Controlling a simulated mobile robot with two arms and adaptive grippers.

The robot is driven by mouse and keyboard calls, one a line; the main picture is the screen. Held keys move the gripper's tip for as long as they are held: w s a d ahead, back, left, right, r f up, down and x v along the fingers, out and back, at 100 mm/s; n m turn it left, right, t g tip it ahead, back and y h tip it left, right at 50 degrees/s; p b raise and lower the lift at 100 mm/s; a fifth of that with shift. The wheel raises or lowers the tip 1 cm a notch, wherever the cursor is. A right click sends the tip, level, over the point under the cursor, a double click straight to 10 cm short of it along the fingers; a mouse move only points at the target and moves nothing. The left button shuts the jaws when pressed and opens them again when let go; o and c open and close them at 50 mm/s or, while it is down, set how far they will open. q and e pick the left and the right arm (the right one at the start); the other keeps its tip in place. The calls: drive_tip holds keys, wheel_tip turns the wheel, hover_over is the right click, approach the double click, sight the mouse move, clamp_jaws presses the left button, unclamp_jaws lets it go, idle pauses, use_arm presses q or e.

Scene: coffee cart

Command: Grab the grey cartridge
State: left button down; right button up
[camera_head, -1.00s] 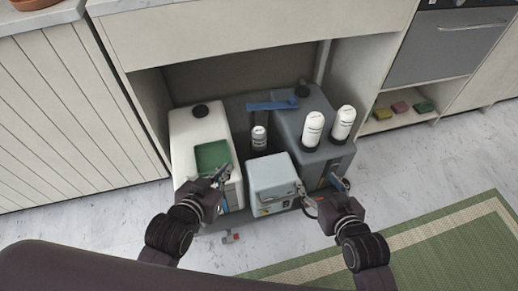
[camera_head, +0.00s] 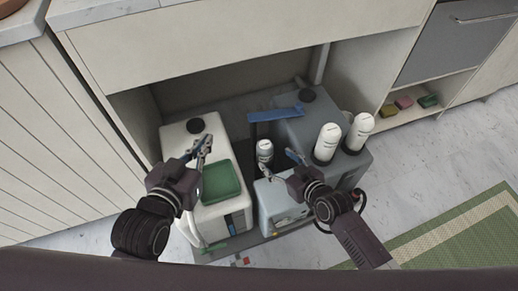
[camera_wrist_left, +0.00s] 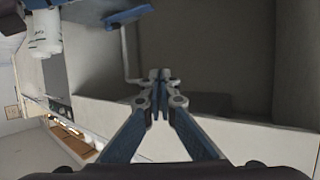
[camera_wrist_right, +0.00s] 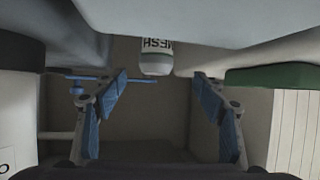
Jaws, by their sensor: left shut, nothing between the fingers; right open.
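The grey cartridge (camera_head: 265,151), with a pale cap, stands upright in the gap between the white tank and the grey-blue tank. In the right wrist view it shows upside down, with the letters MESH (camera_wrist_right: 155,56), between and beyond my right fingers. My right gripper (camera_head: 291,157) is open, just right of the cartridge and apart from it; it also shows in the right wrist view (camera_wrist_right: 160,77). My left gripper (camera_head: 206,146) is shut and empty above the white tank; its fingertips meet in the left wrist view (camera_wrist_left: 160,74).
The white tank (camera_head: 180,137) carries a green tray (camera_head: 221,182). A blue bracket (camera_head: 276,113) lies behind the grey cartridge. A light blue box (camera_head: 272,205) is in front. The cabinet encloses the back.

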sight(269, 151)
drive_tip(key=shift+b+x, duration=0.45)
drive_tip(key=shift+x, duration=0.6)
drive_tip(key=shift+w+a+f+b, duration=0.2)
drive_tip(key=shift+w+b, duration=0.15)
drive_tip(key=shift+w, duration=0.15)
drive_tip(key=shift+w+a+f+b, duration=0.1)
drive_tip(key=shift+w+f+b, duration=0.2)
drive_tip(key=shift+w, duration=0.15)
drive_tip(key=b+x, duration=0.1)
drive_tip(key=x, duration=0.1)
drive_tip(key=shift+w+a, duration=0.1)
drive_tip(key=shift+w, duration=0.25)
use_arm(q)
wheel_tip(269, 151, up, 19)
drive_tip(key=s+d+t+h, duration=0.1)
drive_tip(key=d+t+h, duration=0.1)
drive_tip(key=t, duration=0.7)
drive_tip(key=shift+d+f+t+h, duration=0.2)
drive_tip(key=shift+t+h, duration=0.1)
drive_tip(key=shift+h, duration=0.3)
use_arm(e)
drive_tip(key=shift+w+a, duration=0.1)
use_arm(q)
drive_tip(key=shift+s, duration=0.1)
use_arm(e)
clamp_jaws()
